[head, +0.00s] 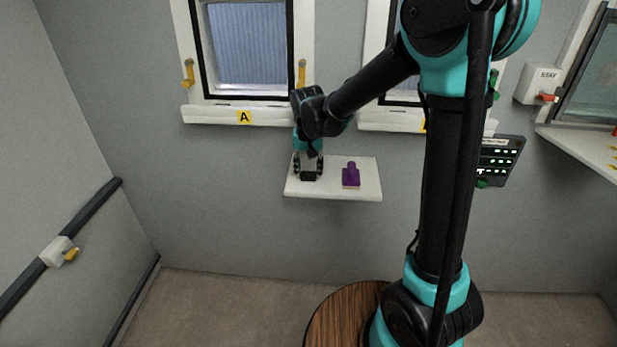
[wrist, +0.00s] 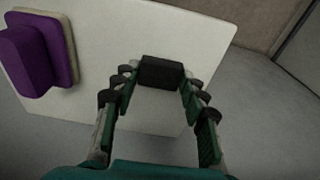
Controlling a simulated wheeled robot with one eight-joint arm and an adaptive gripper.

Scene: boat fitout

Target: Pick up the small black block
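The small black block (wrist: 161,72) lies on the white shelf (wrist: 112,52) and shows between the tips of my gripper (wrist: 159,82) in the wrist view. One finger is on each side of it, very close to its sides. I see no clear grip, and whether the pads touch it is hard to tell. In the head view my gripper (head: 308,168) points down over the left part of the shelf (head: 335,192). The block (head: 311,177) is low between the fingers and partly hidden by them.
A purple piece (head: 351,176) on a pale base stands on the shelf to the right of my gripper; it also shows in the wrist view (wrist: 30,58). A window sill labelled A (head: 236,116) is above the shelf. A dark panel (head: 498,160) is at the right.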

